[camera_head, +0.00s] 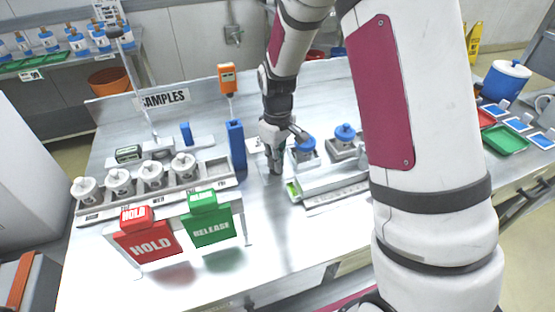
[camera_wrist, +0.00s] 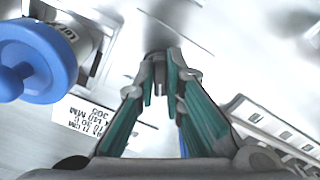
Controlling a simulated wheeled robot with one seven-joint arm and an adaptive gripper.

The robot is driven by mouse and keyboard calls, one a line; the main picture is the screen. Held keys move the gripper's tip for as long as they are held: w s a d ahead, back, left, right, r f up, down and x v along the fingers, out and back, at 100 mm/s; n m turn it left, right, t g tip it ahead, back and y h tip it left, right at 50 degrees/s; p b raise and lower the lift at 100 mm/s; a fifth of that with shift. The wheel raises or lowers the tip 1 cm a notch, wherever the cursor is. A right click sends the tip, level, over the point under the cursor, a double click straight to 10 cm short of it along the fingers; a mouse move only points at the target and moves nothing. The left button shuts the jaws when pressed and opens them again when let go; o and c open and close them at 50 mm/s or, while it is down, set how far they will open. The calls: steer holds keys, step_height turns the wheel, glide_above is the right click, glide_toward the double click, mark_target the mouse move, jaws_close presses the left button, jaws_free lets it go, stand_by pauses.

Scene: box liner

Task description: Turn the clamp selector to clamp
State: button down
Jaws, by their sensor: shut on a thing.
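My gripper (camera_head: 276,168) points down at the bench, just right of the tall blue post. Its teal-lined fingers (camera_wrist: 160,65) come together in the wrist view on a blurred dark grey part (camera_wrist: 165,28), apparently the clamp selector. The fingers and wrist hide most of that part in the head view, so its setting cannot be read. A blue-knobbed lid (camera_head: 305,145) stands close to the right of my gripper and also shows large at the left of the wrist view (camera_wrist: 35,62).
A red HOLD sign (camera_head: 147,240) and a green RELEASE sign (camera_head: 210,226) stand at the bench front. A rack with several white pots (camera_head: 152,175) lies left, behind them. The tall blue post (camera_head: 236,146) is close to my gripper. A second blue-knobbed lid (camera_head: 345,132) is further right.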

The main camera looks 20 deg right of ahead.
steer(key=shift+m, duration=0.4)
steer(key=m, duration=0.5)
steer(key=shift+a+m+p, duration=0.15)
steer(key=shift+m+p, duration=0.15)
steer(key=m, duration=0.5)
steer(key=shift+r+p, duration=0.1)
steer(key=shift+p, duration=0.3)
steer(key=shift+m, duration=0.4)
steer(key=c, duration=1.7)
jaws_free()
step_height(320, 180, up, 12)
steer(key=shift+f, duration=0.1)
